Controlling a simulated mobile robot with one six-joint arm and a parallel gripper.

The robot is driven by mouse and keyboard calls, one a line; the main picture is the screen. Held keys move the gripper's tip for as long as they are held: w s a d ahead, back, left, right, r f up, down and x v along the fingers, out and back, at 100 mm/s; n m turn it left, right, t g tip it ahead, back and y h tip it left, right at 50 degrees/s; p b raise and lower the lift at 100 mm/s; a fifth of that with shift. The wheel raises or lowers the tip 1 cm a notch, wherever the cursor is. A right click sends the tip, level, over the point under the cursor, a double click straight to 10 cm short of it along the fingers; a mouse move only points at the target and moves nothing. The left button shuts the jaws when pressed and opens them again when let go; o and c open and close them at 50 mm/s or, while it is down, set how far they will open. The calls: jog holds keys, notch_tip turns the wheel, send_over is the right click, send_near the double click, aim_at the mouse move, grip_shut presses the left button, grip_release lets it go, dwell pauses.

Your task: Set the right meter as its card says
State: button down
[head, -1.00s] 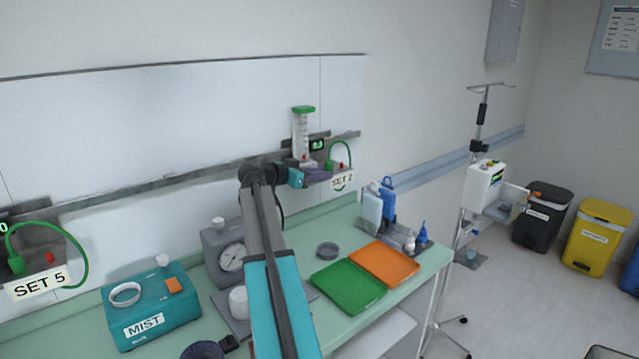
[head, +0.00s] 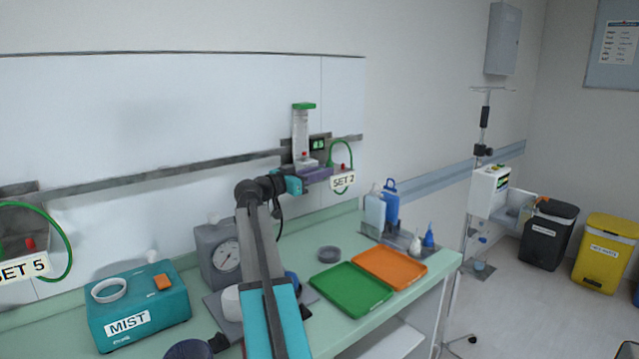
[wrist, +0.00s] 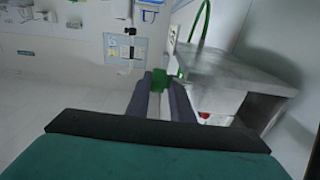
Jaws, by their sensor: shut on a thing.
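The right meter (head: 301,135) is a clear upright tube with a green cap, mounted on the wall rail. Beside it is a small dark display (head: 318,144) with green digits, too small to read surely. Its card (head: 343,181) reads SET 2. My gripper (head: 318,176), with purple fingers, is at the meter's base, just left of the card. In the wrist view the fingers (wrist: 160,105) are shut on a green knob (wrist: 159,84). The fingers hide the knob in the head view. The meter's grey housing (wrist: 225,80) is right of the fingers.
A green hose (head: 341,146) arches above the SET 2 card. The left meter's card (head: 22,268) reads SET 5. Below on the bench are a teal MIST box (head: 140,300), a grey gauge unit (head: 222,255), a green tray (head: 350,290), an orange tray (head: 390,266) and bottles (head: 375,209).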

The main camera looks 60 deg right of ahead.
jog(key=shift+s+f+g+h+b, duration=0.2)
jog(key=shift+s+g+h+b, duration=0.15)
jog(key=shift+b, duration=0.65)
jog(key=shift+w, duration=0.1)
jog(key=c, duration=1.7)
grip_release()
jog(key=shift+a+r, duration=0.1)
jog(key=shift+w+r, duration=0.1)
jog(key=shift+r, duration=0.15)
jog(key=shift+r, duration=1.6)
jog(key=shift+s+a+r+b, duration=0.2)
jog(key=shift+s+a, duration=1.4)
jog(key=shift+a, duration=0.55)
jog(key=shift+s+a+r+b, duration=0.25)
jog(key=shift+s+a, duration=1.3)
jog(key=shift+a, duration=0.6)
jog(key=shift+s+a+r+b, duration=0.2)
jog(key=shift+s+a, duration=1.4)
jog(key=shift+a, duration=0.55)
